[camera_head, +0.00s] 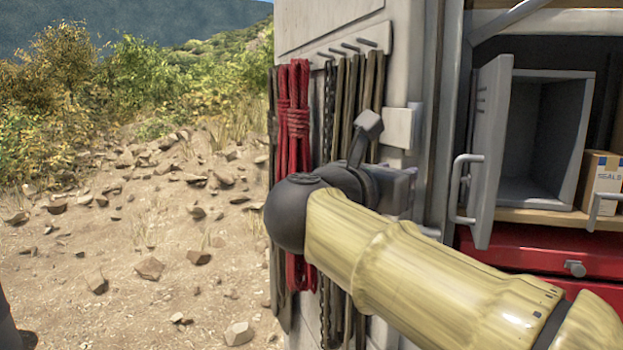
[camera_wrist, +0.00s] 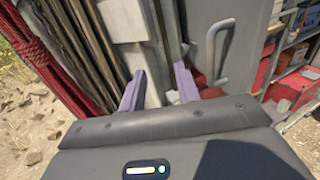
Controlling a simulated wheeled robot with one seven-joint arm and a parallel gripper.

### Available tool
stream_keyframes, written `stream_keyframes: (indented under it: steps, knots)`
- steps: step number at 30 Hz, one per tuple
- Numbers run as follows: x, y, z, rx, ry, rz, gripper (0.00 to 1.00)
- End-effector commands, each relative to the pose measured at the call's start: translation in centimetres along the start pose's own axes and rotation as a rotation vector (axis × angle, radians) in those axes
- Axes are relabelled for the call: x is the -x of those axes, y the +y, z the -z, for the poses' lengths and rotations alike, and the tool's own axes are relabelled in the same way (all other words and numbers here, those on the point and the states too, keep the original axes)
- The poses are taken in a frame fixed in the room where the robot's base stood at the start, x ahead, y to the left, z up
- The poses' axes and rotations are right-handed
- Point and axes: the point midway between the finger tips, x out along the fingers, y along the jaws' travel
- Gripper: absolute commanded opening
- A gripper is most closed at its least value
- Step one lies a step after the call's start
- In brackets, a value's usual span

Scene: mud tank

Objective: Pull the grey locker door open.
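The grey locker door (camera_head: 492,140) stands swung open, its handle (camera_head: 462,190) facing left in the head view. The locker's grey inside (camera_head: 545,135) shows empty to its right. In the wrist view the door (camera_wrist: 255,40) and its handle (camera_wrist: 222,55) are at the upper right, beyond and right of my fingers. My gripper (camera_wrist: 160,88) is open and empty, its two purple fingers apart. In the head view my gripper (camera_head: 398,188) is left of the handle and apart from it, in front of the cabinet's pale side; its fingertips are hard to make out.
Red rope (camera_head: 298,130) and dark straps hang from hooks on the cabinet side, close to my wrist. A cardboard box (camera_head: 600,180) stands on the shelf right of the locker. A red drawer (camera_head: 520,262) lies below. Open stony ground (camera_head: 130,250) lies to the left.

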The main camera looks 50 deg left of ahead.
Motion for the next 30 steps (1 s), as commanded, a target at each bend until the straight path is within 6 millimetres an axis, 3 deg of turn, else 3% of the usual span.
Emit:
stream_keyframes:
  steps: [30]
  knots:
    - [4.6, 3.7, 0.0, 0.000, 0.001, -0.002, 0.32]
